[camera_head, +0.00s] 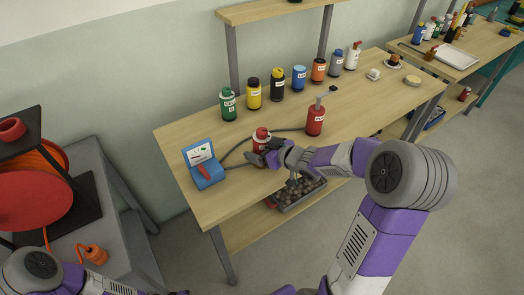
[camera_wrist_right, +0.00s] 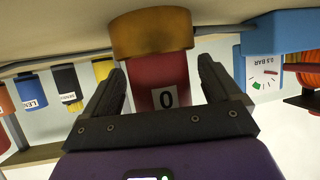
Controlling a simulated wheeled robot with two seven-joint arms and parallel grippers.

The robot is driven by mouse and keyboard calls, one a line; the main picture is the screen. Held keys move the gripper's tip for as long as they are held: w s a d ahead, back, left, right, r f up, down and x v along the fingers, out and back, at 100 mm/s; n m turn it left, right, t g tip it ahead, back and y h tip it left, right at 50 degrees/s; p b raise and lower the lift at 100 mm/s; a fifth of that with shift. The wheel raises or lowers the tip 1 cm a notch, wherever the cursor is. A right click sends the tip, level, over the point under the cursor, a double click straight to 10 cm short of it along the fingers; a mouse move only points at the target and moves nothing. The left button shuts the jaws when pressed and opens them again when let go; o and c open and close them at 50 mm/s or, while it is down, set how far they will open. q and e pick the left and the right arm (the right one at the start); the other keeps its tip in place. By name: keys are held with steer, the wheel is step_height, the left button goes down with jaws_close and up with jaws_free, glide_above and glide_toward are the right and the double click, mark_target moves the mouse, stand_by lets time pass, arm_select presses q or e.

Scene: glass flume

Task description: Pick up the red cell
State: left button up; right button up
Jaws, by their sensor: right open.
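The red cell (camera_head: 261,137) stands upright on the wooden bench, near its front left, with a dark hose on either side. In the right wrist view, which is upside down, the red cell (camera_wrist_right: 160,80) shows a brass-coloured end at the bench and a white label marked 0. My right gripper (camera_head: 262,153) reaches it from the front and hides its lower part in the head view. Its two fingers (camera_wrist_right: 162,68) are open, one on each side of the cell, with gaps showing.
A blue gauge box (camera_head: 206,172) stands left of the cell. A taller red bottle (camera_head: 316,121) stands to the right, at the hose's end. Several coloured bottles (camera_head: 277,86) line the back. A dark tray (camera_head: 301,193) sits below the bench's front edge.

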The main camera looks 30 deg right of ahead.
steer(key=shift+c, duration=0.3)
steer(key=c, duration=1.1)
steer(key=shift+r, duration=0.1)
